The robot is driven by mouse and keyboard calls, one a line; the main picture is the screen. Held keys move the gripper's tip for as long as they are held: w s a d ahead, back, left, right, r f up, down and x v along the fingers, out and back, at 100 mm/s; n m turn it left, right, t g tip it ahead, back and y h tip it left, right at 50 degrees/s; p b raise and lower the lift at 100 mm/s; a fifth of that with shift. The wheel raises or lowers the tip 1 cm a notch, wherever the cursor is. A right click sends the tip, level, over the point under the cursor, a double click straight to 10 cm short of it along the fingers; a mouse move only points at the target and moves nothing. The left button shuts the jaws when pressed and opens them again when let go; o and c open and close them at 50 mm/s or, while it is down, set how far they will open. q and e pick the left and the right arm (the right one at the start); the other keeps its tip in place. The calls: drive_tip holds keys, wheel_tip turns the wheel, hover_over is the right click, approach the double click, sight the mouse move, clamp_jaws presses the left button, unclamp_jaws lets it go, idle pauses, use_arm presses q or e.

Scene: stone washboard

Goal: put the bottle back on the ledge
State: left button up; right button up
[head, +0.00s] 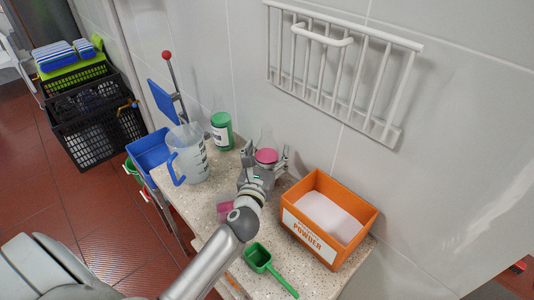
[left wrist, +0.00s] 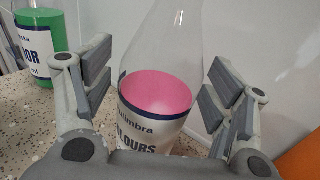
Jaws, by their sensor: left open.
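A clear bottle (head: 266,140) with pink contents stands upright on the speckled stone top (head: 213,234), near the wall. In the left wrist view the bottle (left wrist: 158,95) has a white and dark blue label. My left gripper (head: 268,160) is open, with its fingers on either side of the bottle. In the left wrist view gaps show between the bottle and both of the gripper's fingers (left wrist: 160,88). The bottle's base is hidden by the gripper. I cannot make out a separate ledge. My right gripper is not in view.
A green container (head: 221,131) and a measuring jug (head: 188,155) stand left of the bottle. An orange powder box (head: 310,246) stands to the right. A green scoop (head: 258,257) and a pink item (head: 225,207) lie in front. A white rack (head: 340,70) hangs above.

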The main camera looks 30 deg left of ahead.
sight(264, 162)
use_arm(q)
drive_tip(key=b+v, duration=0.1)
drive_tip(key=v, duration=0.6)
drive_tip(key=shift+s, duration=0.15)
